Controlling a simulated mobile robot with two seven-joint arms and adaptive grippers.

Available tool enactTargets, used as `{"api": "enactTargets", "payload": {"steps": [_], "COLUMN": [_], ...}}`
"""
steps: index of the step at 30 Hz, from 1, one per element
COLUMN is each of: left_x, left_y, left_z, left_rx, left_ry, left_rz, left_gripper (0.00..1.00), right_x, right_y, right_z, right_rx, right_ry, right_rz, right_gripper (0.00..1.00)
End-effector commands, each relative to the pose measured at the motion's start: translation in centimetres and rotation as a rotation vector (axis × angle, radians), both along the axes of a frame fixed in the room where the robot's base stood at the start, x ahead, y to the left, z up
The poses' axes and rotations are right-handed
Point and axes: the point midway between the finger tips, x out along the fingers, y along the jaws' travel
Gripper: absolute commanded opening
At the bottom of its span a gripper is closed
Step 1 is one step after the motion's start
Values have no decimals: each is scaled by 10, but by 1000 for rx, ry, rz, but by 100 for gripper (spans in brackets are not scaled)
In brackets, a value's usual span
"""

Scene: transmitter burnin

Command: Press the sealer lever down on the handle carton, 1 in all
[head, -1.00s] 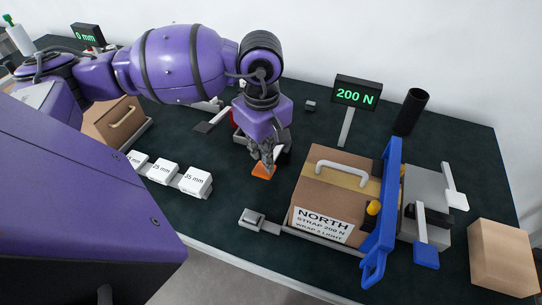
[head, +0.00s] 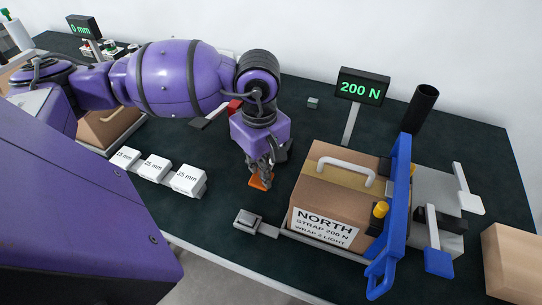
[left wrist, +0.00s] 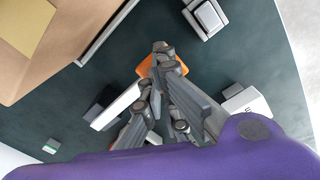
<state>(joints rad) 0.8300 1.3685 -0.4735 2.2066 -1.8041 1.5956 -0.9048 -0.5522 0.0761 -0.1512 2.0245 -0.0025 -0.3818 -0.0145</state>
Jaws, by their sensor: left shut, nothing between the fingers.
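The handle carton, marked NORTH (head: 318,200), stands right of centre with a white handle and a tan strip on top. It also shows at the upper left of the left wrist view (left wrist: 75,40). What looks like the sealer lever, an orange pad (head: 257,184) with a white bar (left wrist: 117,106), lies left of the carton. My left gripper (head: 266,178) points down, shut and empty, with its fingertips at the orange pad (left wrist: 172,64). They overlap it in both views; I cannot be sure of touch. My right gripper is out of view.
A blue upright frame (head: 393,215) and a blue-ended lever (head: 437,258) stand right of the carton. A display (head: 361,88) reads 200 N behind it. White blocks (head: 154,168) sit at the left. A plain carton (head: 511,262) is at the right edge.

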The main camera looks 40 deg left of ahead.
Motion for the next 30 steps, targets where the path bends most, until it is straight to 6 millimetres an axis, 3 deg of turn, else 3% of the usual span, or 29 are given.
{"api": "enactTargets", "payload": {"steps": [8, 24, 30], "left_x": [1, 0, 0], "left_y": [1, 1, 0], "left_z": [9, 62, 62], "left_rx": [1, 1, 1], "left_ry": [-2, -3, 0], "left_rz": [1, 0, 0], "left_gripper": [0, 0, 0], "right_x": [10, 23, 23], "right_y": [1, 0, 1], "right_z": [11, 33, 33], "right_rx": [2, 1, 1], "right_ry": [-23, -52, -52], "right_rz": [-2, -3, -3], "right_gripper": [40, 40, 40]}}
